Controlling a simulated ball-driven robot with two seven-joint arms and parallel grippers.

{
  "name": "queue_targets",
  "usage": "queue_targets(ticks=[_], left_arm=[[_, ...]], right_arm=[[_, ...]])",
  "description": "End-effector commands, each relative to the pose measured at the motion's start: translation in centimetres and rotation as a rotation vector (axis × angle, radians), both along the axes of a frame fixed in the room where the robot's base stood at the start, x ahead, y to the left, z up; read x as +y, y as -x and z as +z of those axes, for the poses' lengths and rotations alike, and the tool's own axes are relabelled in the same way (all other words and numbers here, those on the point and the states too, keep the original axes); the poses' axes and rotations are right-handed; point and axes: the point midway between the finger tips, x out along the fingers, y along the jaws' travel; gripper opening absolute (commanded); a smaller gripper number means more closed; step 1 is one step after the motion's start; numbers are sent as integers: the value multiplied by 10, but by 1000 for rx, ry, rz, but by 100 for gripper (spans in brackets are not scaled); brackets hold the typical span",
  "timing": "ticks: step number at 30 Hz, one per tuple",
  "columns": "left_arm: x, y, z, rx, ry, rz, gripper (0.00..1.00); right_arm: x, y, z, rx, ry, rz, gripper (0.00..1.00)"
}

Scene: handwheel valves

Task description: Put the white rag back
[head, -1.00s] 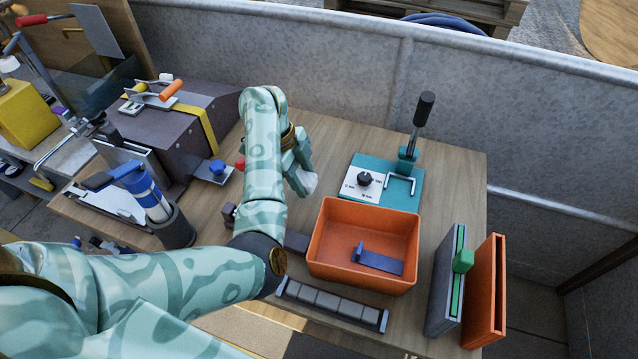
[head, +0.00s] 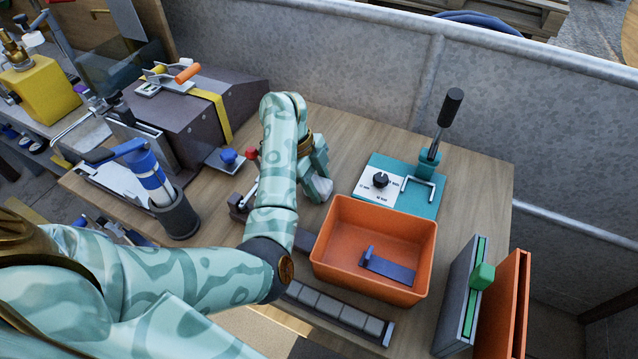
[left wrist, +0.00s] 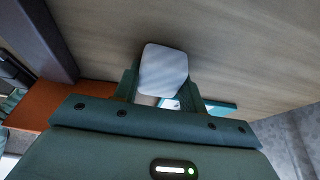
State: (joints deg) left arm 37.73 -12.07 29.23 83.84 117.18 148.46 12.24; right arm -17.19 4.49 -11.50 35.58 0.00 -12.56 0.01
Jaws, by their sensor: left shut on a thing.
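The white rag (left wrist: 164,70) shows in the left wrist view as a pale, rounded piece between the fingers of my left gripper (left wrist: 165,88), which is shut on it. In the head view the left gripper (head: 318,180) is low over the wooden table, behind the orange bin and left of the teal dial panel. Only a small pale bit of the rag shows there; the fingers hide the rest. I cannot tell whether the rag touches the table. My right gripper is not in view.
The orange bin (head: 330,262) holds a blue bracket (head: 388,266). The teal panel (head: 425,196) has a tall black-handled lever (head: 446,112). Grey and orange upright holders (head: 513,300) stand at the right. A blue cylinder (head: 150,178) stands in a dark cup at the left. A metal wall runs behind.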

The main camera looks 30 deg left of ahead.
Motion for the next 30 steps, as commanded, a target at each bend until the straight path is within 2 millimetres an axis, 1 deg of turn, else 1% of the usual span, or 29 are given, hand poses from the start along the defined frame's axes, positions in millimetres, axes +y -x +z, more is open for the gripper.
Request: queue_targets(ticks=[1,5,6,8,25,28,30], left_arm=[[-1,3,-8,12,1,-3,23],[-1,4,-11,15,0,-4,23],[-1,4,-11,17,0,-4,47],[-1,5,-12,19,0,-5,63],[-2,5,-13,23,0,-3,63],[-1,5,-4,21,0,-2,63],[0,5,9,19,0,-1,63]], right_arm=[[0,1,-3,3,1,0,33],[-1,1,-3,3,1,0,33],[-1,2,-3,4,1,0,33],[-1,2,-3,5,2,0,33],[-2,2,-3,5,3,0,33],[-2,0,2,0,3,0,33],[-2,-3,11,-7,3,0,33]])
